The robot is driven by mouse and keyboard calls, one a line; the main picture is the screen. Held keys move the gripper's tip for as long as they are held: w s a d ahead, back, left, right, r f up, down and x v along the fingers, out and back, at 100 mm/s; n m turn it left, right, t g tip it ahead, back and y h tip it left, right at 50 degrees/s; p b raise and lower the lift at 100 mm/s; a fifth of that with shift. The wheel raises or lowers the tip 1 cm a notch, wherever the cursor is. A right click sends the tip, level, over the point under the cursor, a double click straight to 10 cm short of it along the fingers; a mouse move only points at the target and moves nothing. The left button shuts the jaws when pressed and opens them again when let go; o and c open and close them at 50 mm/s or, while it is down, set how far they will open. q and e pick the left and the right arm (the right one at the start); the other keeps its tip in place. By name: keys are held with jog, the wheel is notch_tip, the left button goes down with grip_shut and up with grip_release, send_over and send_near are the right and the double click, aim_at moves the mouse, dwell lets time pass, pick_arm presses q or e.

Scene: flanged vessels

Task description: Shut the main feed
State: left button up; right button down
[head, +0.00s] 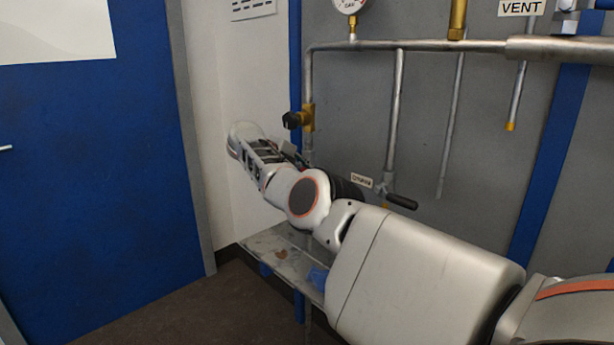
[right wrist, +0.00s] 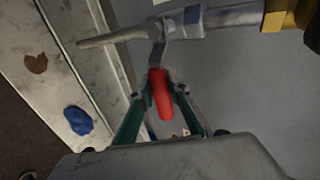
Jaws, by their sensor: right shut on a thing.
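A red lever handle (right wrist: 161,100) sits on a grey metal valve (right wrist: 181,24) in the right wrist view. In this view the lever lies across the line of the pipe (right wrist: 235,17). My right gripper (right wrist: 161,88) is shut on the red handle, one green-sided finger on each side. In the head view my right arm reaches from the lower right towards the vertical pipe at the left. It hides the red handle and the fingertips there. No label for the main feed can be read. My left gripper is not in view.
A brass valve with a black knob (head: 292,120) sits on the vertical pipe just above my wrist. A black lever (head: 401,202) sticks out at the drop pipe's foot. A gauge (head: 350,4) and VENT label (head: 521,7) are above. A metal ledge (head: 262,243) lies below.

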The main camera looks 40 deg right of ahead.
jog(key=c, duration=1.9)
grip_release()
jog(key=v, duration=1.2)
